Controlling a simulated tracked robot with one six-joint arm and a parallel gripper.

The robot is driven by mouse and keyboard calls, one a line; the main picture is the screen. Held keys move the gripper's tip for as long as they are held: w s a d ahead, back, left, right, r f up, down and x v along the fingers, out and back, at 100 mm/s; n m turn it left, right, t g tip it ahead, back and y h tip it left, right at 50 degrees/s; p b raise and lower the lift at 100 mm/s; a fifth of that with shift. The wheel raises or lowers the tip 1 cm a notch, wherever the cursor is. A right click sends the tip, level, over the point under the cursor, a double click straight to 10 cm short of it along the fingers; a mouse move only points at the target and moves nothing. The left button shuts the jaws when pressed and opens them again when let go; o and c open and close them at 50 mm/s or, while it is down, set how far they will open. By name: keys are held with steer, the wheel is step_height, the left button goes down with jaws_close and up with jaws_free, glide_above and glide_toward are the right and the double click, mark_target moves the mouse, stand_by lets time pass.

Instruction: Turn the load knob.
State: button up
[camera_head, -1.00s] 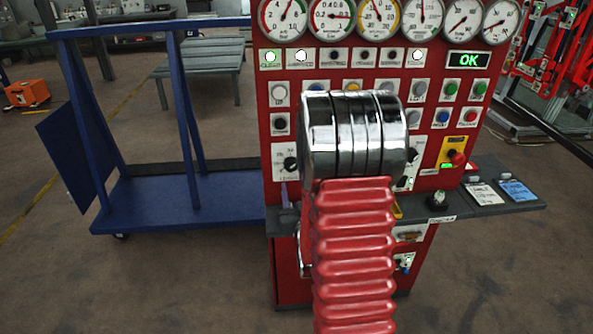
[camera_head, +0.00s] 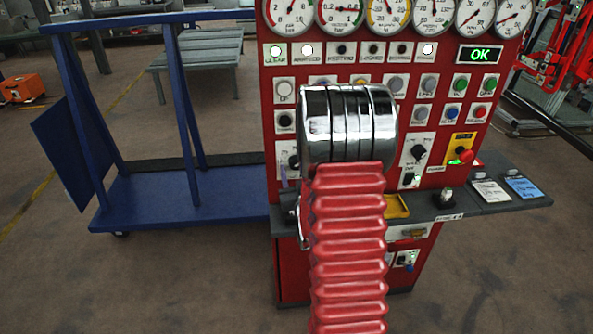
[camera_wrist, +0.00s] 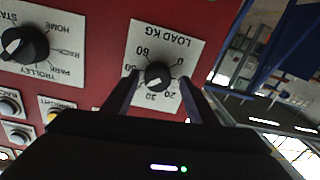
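The load knob (camera_wrist: 158,76) is a round black dial on a white plate lettered LOAD KG, upside down in the wrist view. Its pale mark is too small to read exactly against the scale. My gripper (camera_wrist: 158,80) is open, its two dark fingers on either side of the knob. A gap shows between each finger and the knob; contact cannot be seen. In the head view the load plate (camera_head: 283,152) shows at the panel's left edge, its knob mostly covered by my arm.
A trolley knob (camera_wrist: 24,44) sits beside the load plate in the wrist view, with buttons near it. The red panel (camera_head: 268,110) has gauges and an OK display (camera_head: 480,54). A shelf (camera_head: 470,208) juts out below. A blue cart (camera_head: 180,200) stands left.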

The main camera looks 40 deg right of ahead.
steer(key=shift+s+d, duration=0.1)
steer(key=c, duration=0.9)
steer(key=shift+a, duration=0.2)
steer(key=shift+c, duration=0.5)
steer(key=shift+d, duration=0.1)
steer(key=shift+m, duration=0.3)
steer(key=shift+m, duration=2.6)
steer(key=o, duration=1.1)
steer(key=shift+d, duration=0.1)
steer(key=shift+c, duration=0.2)
